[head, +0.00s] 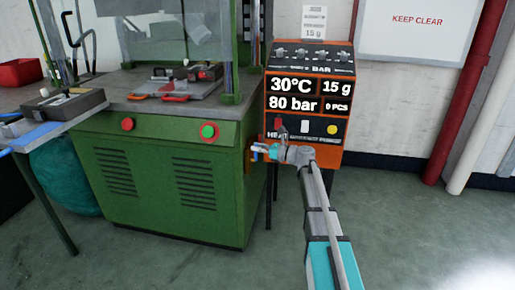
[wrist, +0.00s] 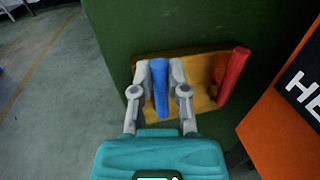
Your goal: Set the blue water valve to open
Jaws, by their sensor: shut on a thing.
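The blue water valve handle (wrist: 160,88) stands between the two fingers of my gripper (wrist: 161,80) in the wrist view. The fingers are shut on it from its left and right sides. The handle runs roughly up and down in that picture, its near end reaching down between the fingers. In the head view my gripper (head: 272,152) is at the right side of the green machine, and a small bit of blue (head: 255,154) shows at its tip. The rest of the valve is hidden there.
A red valve handle (wrist: 234,75) stands right of the blue one on the same tan plate (wrist: 203,103). The orange control box (head: 309,140) is close on the right, reading 30°C, 15 g and 80 bar. The green machine (head: 150,214) is on the left. Floor in front is clear.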

